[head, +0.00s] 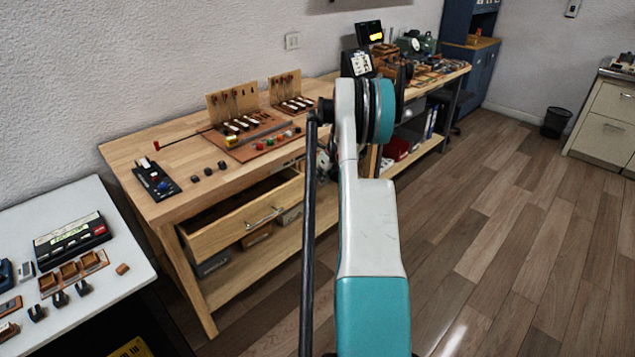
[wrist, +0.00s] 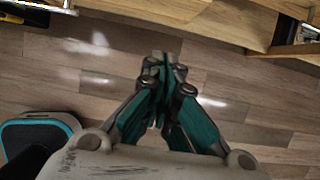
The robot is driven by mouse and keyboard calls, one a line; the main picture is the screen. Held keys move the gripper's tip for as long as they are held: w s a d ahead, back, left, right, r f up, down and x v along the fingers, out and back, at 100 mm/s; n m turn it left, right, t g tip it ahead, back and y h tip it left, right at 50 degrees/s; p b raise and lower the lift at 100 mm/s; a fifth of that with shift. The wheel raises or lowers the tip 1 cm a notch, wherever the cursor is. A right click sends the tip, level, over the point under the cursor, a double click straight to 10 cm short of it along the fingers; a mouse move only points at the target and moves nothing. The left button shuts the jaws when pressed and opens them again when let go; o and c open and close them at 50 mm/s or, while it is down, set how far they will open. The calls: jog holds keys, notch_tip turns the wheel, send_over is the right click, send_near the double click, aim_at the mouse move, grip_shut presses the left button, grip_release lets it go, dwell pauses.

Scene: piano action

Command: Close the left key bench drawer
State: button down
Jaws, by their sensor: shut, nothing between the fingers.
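The left key bench drawer (head: 239,222) is pulled out of the wooden bench on its left side. My arm crosses the middle of the head view to the right of the drawer and hides part of the bench; my gripper cannot be made out clearly there. In the wrist view my gripper (wrist: 163,66) is shut and empty, its teal fingers together over the floor. Pale wood edges show above it, apart from the fingertips; I cannot tell which one is the drawer.
The wooden bench (head: 125,150) carries key models, knobs and a small black device (head: 156,181). Bins sit on its lower shelf. A white table (head: 110,285) with gadgets stands at the left. The wooden floor (head: 500,250) at the right is clear, with a black waste bin (head: 555,122) far back.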

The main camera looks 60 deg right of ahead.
notch_tip(320, 180, down, 2)
jog(key=s+t, duration=0.3)
jog(key=t+h+b, duration=0.1)
jog(key=b, duration=0.3)
send_near(303, 192)
jog(key=shift+x, duration=2.35)
jog(key=shift+s+f, duration=0.2)
jog(key=shift+w, duration=0.1)
